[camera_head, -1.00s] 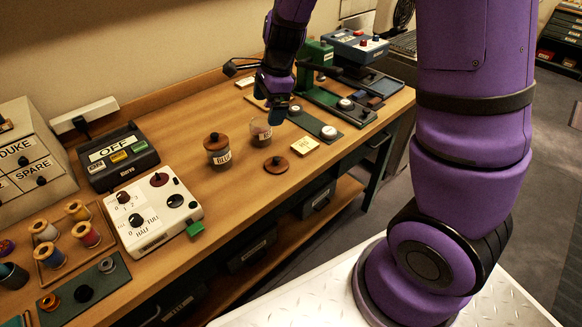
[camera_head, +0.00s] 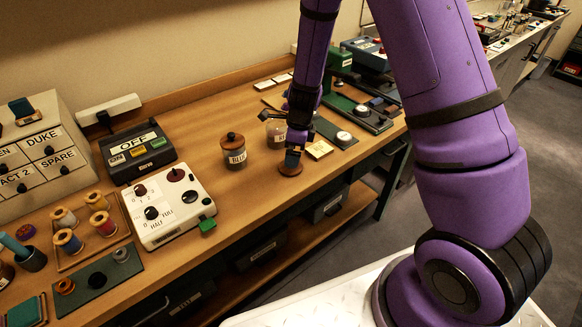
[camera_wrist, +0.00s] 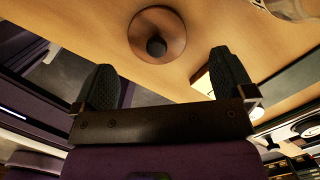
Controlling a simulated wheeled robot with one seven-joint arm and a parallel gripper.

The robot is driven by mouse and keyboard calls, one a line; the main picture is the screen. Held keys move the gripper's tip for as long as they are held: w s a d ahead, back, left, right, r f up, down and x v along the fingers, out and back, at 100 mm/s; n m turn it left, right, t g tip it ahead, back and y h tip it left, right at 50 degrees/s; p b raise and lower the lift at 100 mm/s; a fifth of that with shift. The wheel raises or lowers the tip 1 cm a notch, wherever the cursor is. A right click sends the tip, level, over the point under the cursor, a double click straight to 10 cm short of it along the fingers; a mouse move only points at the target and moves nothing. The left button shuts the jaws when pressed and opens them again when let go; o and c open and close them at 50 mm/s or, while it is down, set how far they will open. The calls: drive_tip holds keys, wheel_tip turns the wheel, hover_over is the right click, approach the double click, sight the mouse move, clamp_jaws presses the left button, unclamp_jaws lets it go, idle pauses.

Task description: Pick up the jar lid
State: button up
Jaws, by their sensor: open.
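The jar lid (camera_head: 290,169) is a brown wooden disc with a dark knob, lying flat on the wooden table near its front edge. In the wrist view the jar lid (camera_wrist: 157,33) shows whole, ahead of my fingertips and between their lines. My gripper (camera_head: 292,155) is just above the lid in the head view and hides part of it. In the wrist view my gripper (camera_wrist: 170,75) has its two dark fingers spread wide with nothing between them. An open glass jar (camera_head: 276,134) stands behind my gripper, partly hidden by it.
A lidded jar labelled BLUE (camera_head: 234,153) stands left of the lid. A cream label card (camera_head: 319,150) lies close on the right. A white switch box (camera_head: 167,207) is farther left. The tabletop (camera_head: 245,195) in front of the lidded jar is clear.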

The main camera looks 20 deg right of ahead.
drive_tip(key=shift+a+f, duration=0.2)
drive_tip(key=shift+f, duration=1.1)
drive_tip(key=shift+a+f, duration=0.15)
drive_tip(key=shift+f, duration=1.1)
drive_tip(key=c, duration=0.9)
